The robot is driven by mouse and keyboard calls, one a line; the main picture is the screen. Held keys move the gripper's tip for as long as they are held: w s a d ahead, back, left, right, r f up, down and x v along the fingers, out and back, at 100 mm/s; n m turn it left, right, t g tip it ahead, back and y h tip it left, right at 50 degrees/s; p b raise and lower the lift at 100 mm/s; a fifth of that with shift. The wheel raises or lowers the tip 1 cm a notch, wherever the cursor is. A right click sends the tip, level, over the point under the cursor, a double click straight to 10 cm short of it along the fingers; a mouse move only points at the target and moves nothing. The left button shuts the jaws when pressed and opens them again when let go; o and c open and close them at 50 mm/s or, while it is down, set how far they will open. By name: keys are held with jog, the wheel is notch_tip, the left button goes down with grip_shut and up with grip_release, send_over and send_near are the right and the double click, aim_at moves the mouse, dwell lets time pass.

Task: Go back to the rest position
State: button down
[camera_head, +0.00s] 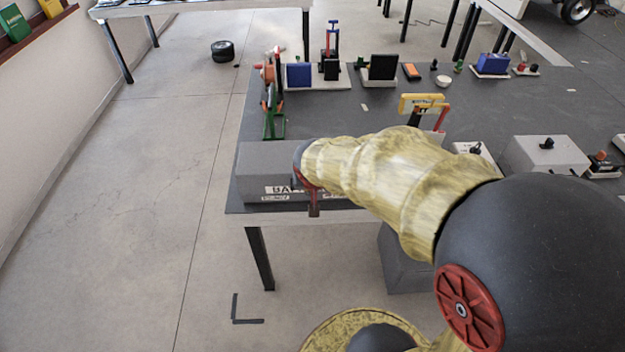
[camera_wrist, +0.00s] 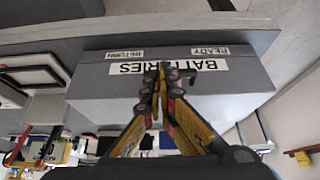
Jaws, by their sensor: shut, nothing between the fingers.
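My gripper (camera_wrist: 162,90) is shut and empty in the wrist view, its fingertips together in front of the grey batteries box. In the head view my arm reaches in from the lower right, and the end of my gripper (camera_head: 314,200) shows just in front of the box, mostly hidden by the arm. The grey box (camera_head: 262,160) has a white "BATTERIES" label and stands at the near left corner of the table. In the wrist view the box (camera_wrist: 95,85) appears upside down, with smaller "RETURN" and "READY" labels. I cannot tell whether the fingertips touch it.
The dark-topped table (camera_head: 385,112) holds several devices. A green and orange stand (camera_head: 272,110) is behind the box, and a yellow and red frame (camera_head: 422,103) stands behind my arm. A grey block (camera_head: 400,265) is under the table. The floor (camera_head: 130,200) at left is clear.

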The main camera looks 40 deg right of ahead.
jog(key=s+a, duration=0.3)
jog(key=s, duration=0.2)
jog(key=shift+s+a+f, duration=0.25)
jog(key=shift+a+f, duration=0.1)
jog(key=shift+f, duration=0.1)
jog(key=s+a+r+n+g, duration=0.2)
jog(key=s+a+r+n, duration=0.15)
jog(key=s, duration=0.35)
jog(key=s+a+r+n+t+y, duration=0.2)
jog(key=a+r+n+y, duration=0.1)
jog(key=a+r, duration=0.6)
notch_tip(320, 180, up, 4)
jog(key=shift+s+f+t, duration=0.2)
jog(key=shift+s+t, duration=0.05)
jog(key=shift+t, duration=0.15)
